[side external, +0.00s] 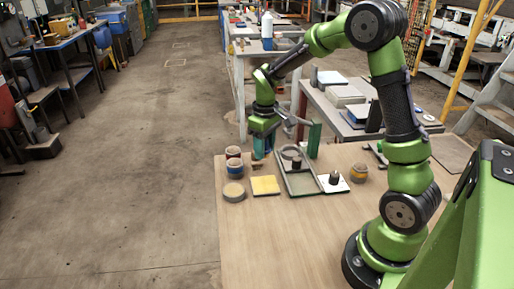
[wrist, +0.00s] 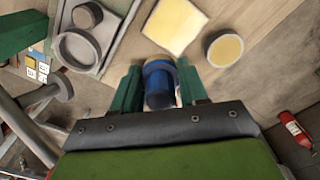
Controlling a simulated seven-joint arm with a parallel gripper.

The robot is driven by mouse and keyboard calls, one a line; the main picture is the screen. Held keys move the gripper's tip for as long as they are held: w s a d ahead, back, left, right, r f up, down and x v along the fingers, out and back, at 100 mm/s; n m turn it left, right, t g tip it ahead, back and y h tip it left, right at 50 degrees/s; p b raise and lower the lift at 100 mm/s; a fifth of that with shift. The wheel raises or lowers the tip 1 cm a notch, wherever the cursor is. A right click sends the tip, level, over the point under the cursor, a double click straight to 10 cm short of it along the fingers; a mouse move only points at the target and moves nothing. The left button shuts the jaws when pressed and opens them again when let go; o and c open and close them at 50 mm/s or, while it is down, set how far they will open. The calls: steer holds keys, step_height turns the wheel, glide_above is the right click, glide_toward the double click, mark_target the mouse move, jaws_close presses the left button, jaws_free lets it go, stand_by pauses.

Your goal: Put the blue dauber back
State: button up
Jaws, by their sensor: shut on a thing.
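My gripper (side external: 262,150) is shut on the blue dauber (wrist: 158,95), a short blue cylinder that sits between the two green fingers in the wrist view. In the side view the gripper points down over the table's far left part, and little of the dauber shows. A blue-banded jar (side external: 234,169) and a red-banded jar (side external: 233,153) stand just left of the gripper. A yellow-topped jar (side external: 358,174) stands to the right. I cannot tell how high the dauber's lower end is above the table.
A yellow square (side external: 265,185) and a round tan-topped dish (side external: 233,192) lie nearer than the gripper. A grey tray (side external: 303,186) holds a round dish and a dark cylinder. A white square (side external: 331,187) bears a dark knobbed piece. The table's front left is clear.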

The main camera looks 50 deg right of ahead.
steer(key=s+a, duration=0.2)
steer(key=a, duration=0.3)
steer(key=m, duration=0.2)
glide_toward(265, 209)
steer(key=shift+f, duration=3.25)
steer(key=shift+f, duration=0.1)
steer(key=o, duration=0.9)
step_height(265, 209, up, 12)
steer(key=s+a+r+t, duration=0.1)
steer(key=s+r+t, duration=0.1)
steer(key=r, duration=0.2)
steer(key=s+a+r+m+t+y, duration=0.1)
steer(key=s+r+t, duration=0.1)
steer(key=s+r, duration=0.1)
steer(key=s+a+r+m+t+y, duration=0.1)
steer(key=s+r+t, duration=0.2)
steer(key=r, duration=0.2)
steer(key=shift+s+a+r, duration=0.1)
steer(key=shift+a, duration=0.3)
